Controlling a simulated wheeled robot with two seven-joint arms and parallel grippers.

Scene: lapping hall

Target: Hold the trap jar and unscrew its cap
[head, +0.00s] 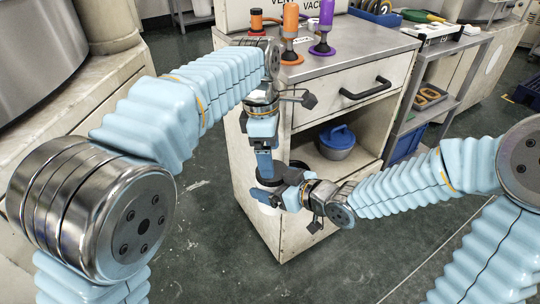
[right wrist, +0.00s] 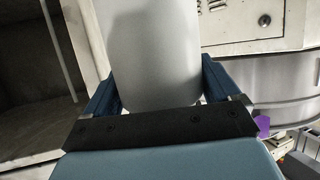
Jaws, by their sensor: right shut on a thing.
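The trap jar (head: 268,209) is held out in front of the cabinet's front left corner, mostly hidden by the grippers in the head view. In the right wrist view the jar (right wrist: 155,55) is a plain pale grey cylinder between two blue fingers. My right gripper (head: 272,194) comes in from the right and is shut on the jar. A dark round cap (head: 268,182) shows at the jar's top. My left gripper (head: 264,168) points straight down at the cap from above. Its fingers overlap in this view, so I cannot tell whether they grip the cap.
The cabinet (head: 345,130) stands close behind both grippers, with a drawer handle (head: 366,88) and an open shelf holding a blue-lidded pot (head: 337,142). The floor (head: 200,240) in front is clear.

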